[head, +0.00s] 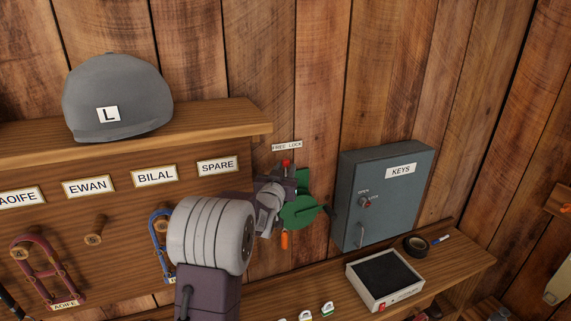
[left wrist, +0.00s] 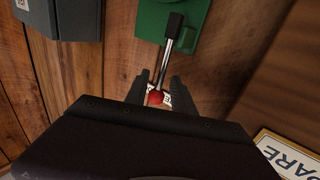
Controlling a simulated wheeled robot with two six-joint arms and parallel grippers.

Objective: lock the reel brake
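The green hose reel (head: 301,208) is on the plank wall, under a small label reading FREE LOCK (head: 287,146). Its brake lever has a red knob (head: 286,163) just below the label. In the left wrist view the metal lever (left wrist: 168,62) runs from a black hub on the green housing (left wrist: 178,8) to the red knob (left wrist: 155,98). My left gripper (head: 289,177) is open at the lever. Its two fingers (left wrist: 159,84) stand on either side of the knob, with gaps showing. The gripper hides part of the reel in the head view. My right gripper is out of view.
A grey key cabinet (head: 381,196) stands right of the reel. A shelf below (head: 459,255) bears a shallow tray (head: 408,282), a tape roll (head: 416,246) and a marker. A wooden rack with name plates and a grey cap (head: 118,97) is at left.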

